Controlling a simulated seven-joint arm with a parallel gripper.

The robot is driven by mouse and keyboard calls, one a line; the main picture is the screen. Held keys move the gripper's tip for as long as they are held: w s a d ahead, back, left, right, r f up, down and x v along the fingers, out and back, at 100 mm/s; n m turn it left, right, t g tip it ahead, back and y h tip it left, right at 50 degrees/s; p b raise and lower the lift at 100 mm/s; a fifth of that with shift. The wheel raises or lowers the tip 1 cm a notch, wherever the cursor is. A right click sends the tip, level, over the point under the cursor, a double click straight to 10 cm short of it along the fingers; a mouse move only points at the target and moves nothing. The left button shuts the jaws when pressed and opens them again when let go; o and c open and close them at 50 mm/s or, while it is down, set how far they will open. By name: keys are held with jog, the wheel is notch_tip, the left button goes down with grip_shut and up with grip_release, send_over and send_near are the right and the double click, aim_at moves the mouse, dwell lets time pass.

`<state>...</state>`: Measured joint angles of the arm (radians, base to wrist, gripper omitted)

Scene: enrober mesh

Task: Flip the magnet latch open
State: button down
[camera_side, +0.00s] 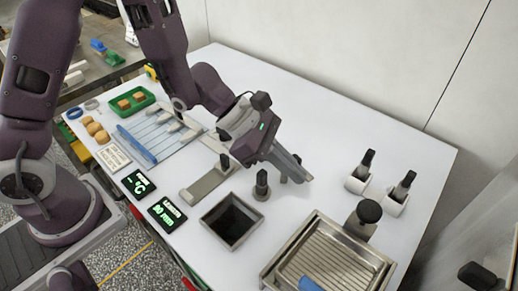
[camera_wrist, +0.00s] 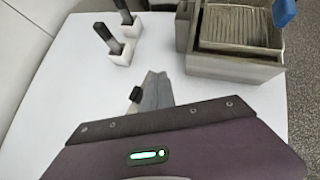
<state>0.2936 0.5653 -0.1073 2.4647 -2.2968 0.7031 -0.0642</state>
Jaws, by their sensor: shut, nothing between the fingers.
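My gripper (camera_side: 303,176) is shut and empty, tilted down above the middle of the white table. In the wrist view its grey fingers (camera_wrist: 156,88) are together, with a small black knob (camera_wrist: 136,95) just to their left. In the side view a short dark post with a round base (camera_side: 262,186) stands below my gripper, and another dark piece is partly hidden behind the fingers. A flat metal bar with an upright black knob (camera_side: 208,182) lies left of them. I cannot tell which piece is the magnet latch. The enrober mesh tray (camera_side: 328,258) stands at the front right, also in the wrist view (camera_wrist: 235,67).
A square open bin (camera_side: 232,221) sits in front of my gripper. A black ball knob (camera_side: 369,211) rises behind the tray. Two white holders (camera_side: 393,203) carry black-handled tools. Displays (camera_side: 167,213), a blue-handled rack and a green tray (camera_side: 132,101) are left. The back of the table is clear.

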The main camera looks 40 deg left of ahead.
jog(key=shift+w+d+n+t+y, duration=0.3)
jog(key=shift+n+t, duration=0.3)
jog(key=shift+n, duration=0.2)
dwell(5.3)
dwell(0.6)
jog(key=s+a+r, duration=0.2)
jog(key=a+r, duration=0.1)
jog(key=r, duration=0.7)
jog(key=shift+a+r, duration=0.15)
jog(key=shift+r, duration=0.05)
